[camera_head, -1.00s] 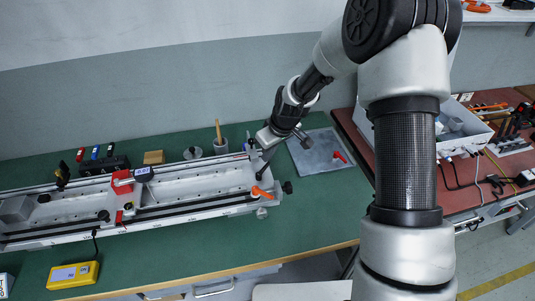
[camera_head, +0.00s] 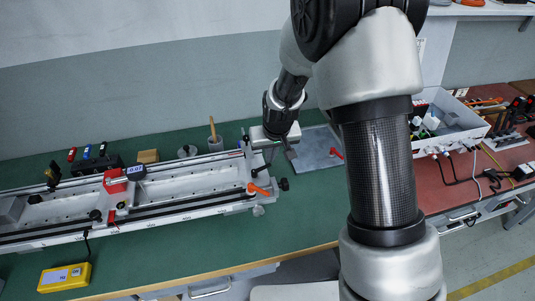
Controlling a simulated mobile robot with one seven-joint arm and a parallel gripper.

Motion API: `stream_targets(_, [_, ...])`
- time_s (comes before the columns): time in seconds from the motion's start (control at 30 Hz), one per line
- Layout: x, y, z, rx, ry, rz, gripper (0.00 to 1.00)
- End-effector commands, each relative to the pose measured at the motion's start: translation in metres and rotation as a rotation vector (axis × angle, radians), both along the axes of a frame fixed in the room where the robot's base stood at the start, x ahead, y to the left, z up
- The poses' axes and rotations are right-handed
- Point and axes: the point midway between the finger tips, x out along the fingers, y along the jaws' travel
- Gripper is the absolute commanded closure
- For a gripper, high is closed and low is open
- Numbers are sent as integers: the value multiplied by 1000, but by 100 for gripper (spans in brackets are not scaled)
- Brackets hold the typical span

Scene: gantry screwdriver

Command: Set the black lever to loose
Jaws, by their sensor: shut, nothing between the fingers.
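A long grey rail fixture (camera_head: 190,187) lies across the green table. At its right end, a thin black lever (camera_head: 262,167) rises, tilted, beside an orange lever (camera_head: 258,189). My gripper (camera_head: 287,152) is above and just right of the black lever, pointing down at the fixture's right end. Its fingers look shut, with nothing seen between them. The lever's upper end is close to the gripper; whether they touch cannot be told. Any loose or tight marking is too small to read.
A black knob (camera_head: 284,184) sticks out at the fixture's right end. A grey plate (camera_head: 316,154) with a red-handled tool (camera_head: 336,153) lies behind it. A yellow meter (camera_head: 65,277) sits front left. The front middle of the table is clear.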

Motion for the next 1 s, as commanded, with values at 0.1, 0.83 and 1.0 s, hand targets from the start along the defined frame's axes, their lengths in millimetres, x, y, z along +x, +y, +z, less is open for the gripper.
stream_targets(0.1, [-7, 0, 1, -2, 1, -103, 100])
stream_targets(0.83, [-42, -5, 2, -3, 0, -733, 100])
stream_targets(1.0, [-47, -5, 1, -1, 1, -759, 100])
